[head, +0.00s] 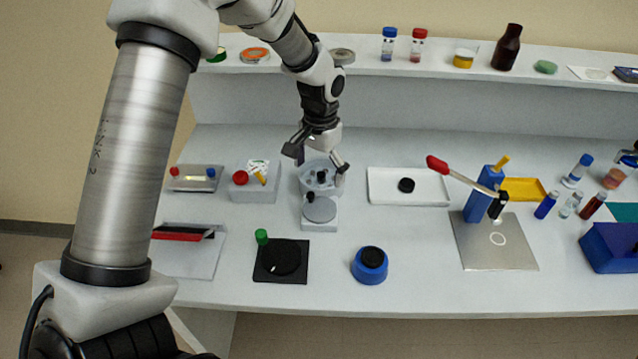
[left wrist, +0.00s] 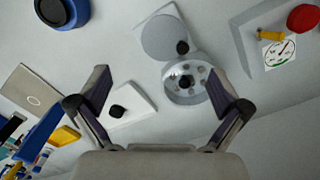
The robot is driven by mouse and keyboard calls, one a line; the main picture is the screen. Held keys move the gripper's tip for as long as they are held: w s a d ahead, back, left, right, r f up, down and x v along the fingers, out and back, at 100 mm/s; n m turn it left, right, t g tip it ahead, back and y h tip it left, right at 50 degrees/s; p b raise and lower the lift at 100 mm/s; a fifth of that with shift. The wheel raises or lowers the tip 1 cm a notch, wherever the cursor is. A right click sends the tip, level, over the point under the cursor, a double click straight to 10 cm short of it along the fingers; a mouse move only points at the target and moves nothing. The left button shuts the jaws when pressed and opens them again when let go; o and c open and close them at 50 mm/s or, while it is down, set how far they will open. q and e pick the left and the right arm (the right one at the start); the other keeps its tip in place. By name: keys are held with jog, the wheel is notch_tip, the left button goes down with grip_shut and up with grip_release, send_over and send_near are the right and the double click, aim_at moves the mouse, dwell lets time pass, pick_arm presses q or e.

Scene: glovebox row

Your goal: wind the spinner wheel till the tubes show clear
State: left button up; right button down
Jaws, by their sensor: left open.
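The spinner is a pale unit with a round bowl (head: 316,178) and a flat grey wheel (head: 321,210) in front of it. A black knob (head: 310,196) stands on the wheel's rim. In the left wrist view the wheel (left wrist: 165,38) and bowl (left wrist: 190,94) both show, with a dark hub and several round tube tops in the bowl. I cannot tell whether the tubes are clear. My left gripper (head: 318,162) is open and empty above the bowl, its fingers spread to either side in the head view. It also shows in the left wrist view (left wrist: 158,72).
A black plate with a green-knobbed dial (head: 281,259) and a blue round pot (head: 369,265) stand in front. A block with a red button (head: 252,188) is left of the spinner; a white tray (head: 425,199) is right. A red-handled lever press (head: 484,200) stands farther right.

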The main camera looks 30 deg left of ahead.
pick_arm(q)
jog(key=w+r+n+h, duration=0.2)
jog(key=w+n, duration=0.1)
jog(key=n, duration=0.5)
jog(key=n+g+h+p, duration=0.2)
jog(key=n, duration=0.3)
send_near(317, 210)
jog(key=shift+m, duration=0.3)
jog(key=x, duration=0.2)
jog(key=p+x, duration=0.1)
jog(key=x, duration=0.2)
jog(key=w+p+x, duration=0.1)
jog(key=x, duration=0.1)
jog(key=shift+s+d+f, duration=0.1)
jog(key=shift+d+f, duration=0.1)
jog(key=shift+f, duration=0.25)
jog(key=shift+s+d+r, duration=0.1)
jog(key=c, duration=1.1)
jog(key=shift+s, duration=0.35)
jog(key=c, duration=0.5)
jog(key=shift+s, duration=0.1)
jog(key=shift+c, duration=0.4)
